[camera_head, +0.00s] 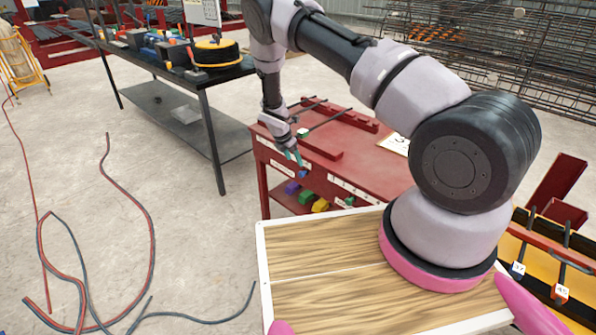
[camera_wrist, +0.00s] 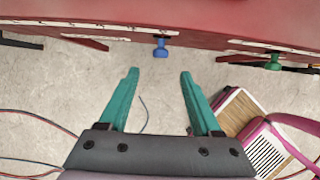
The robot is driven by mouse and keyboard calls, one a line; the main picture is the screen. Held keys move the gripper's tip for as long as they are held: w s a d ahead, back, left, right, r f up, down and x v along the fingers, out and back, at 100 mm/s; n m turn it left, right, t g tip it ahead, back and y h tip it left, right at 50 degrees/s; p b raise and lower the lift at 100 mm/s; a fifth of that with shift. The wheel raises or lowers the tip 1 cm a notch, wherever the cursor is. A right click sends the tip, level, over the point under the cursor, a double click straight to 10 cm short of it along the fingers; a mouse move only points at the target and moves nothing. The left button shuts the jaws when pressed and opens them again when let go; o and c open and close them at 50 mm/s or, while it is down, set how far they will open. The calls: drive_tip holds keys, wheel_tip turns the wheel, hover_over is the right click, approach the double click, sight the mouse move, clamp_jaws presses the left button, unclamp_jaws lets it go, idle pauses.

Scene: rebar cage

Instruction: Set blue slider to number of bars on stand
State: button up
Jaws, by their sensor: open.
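The red stand (camera_head: 340,165) is a table in the middle of the head view. At least two dark bars (camera_head: 332,117) show on its top, partly hidden by my arm. The blue slider (camera_head: 303,173) is a small knob on a white scale strip along the stand's front edge; it also shows in the wrist view (camera_wrist: 161,47). The scale numbers are too small to read. My gripper (camera_head: 294,156) is open and empty in front of that edge. In the wrist view, its teal fingertips (camera_wrist: 159,73) are apart, with the blue slider just beyond the gap, not touched.
A green slider (camera_wrist: 273,62) sits farther right on the edge. Coloured blocks (camera_head: 320,205) lie on the stand's lower shelf. A dark workbench (camera_head: 160,62) with tools stands at left. Cables (camera_head: 150,235) lie on the open floor. A white sheet (camera_head: 396,144) lies on the stand.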

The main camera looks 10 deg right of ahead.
sight(300, 173)
drive_tip(key=x, duration=0.9)
drive_tip(key=shift+f, duration=0.4)
clamp_jaws()
idle(0.9)
